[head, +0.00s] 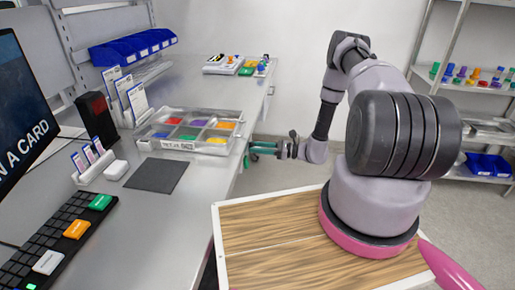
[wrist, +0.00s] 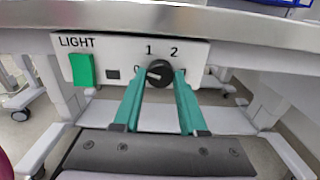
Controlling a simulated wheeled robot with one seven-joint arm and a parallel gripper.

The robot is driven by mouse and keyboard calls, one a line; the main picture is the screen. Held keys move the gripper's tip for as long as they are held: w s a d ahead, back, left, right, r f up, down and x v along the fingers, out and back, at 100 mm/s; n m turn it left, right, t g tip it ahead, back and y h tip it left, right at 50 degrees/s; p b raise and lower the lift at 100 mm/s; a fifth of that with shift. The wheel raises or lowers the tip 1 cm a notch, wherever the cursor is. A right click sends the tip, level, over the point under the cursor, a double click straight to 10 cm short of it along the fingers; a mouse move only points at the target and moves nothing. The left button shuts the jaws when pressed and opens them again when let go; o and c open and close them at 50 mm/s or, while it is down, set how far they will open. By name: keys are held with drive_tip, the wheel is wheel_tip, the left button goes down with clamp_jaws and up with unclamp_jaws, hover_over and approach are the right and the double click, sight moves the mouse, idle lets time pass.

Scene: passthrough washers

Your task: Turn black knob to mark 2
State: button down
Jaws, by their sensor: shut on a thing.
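The black knob (wrist: 160,73) sits on a white panel (wrist: 120,50) in the wrist view. The printed marks 1 and 2 show above it. The knob's white pointer line points left, below mark 1, toward the left finger. My gripper (wrist: 160,80) has its two green fingers on the left and right sides of the knob, shut on it. The fingers hide parts of the panel beside the knob. In the head view my gripper (head: 262,149) is at the desk's right edge, and the knob is hidden there.
A green switch (wrist: 83,69) sits left of the knob under the word LIGHT. The desk edge (wrist: 180,18) runs just above the panel. In the head view a tray of coloured pieces (head: 163,144) stands on the desk near my gripper. Open floor lies to the right.

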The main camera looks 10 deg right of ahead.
drive_tip(key=shift+m, duration=10.5)
drive_tip(key=shift+d, duration=0.1)
drive_tip(key=shift+c, duration=2.3)
unclamp_jaws()
drive_tip(key=shift+r, duration=0.1)
drive_tip(key=shift+s, duration=0.1)
drive_tip(key=v, duration=1)
drive_tip(key=shift+s+d, duration=0.15)
drive_tip(key=shift+d, duration=0.15)
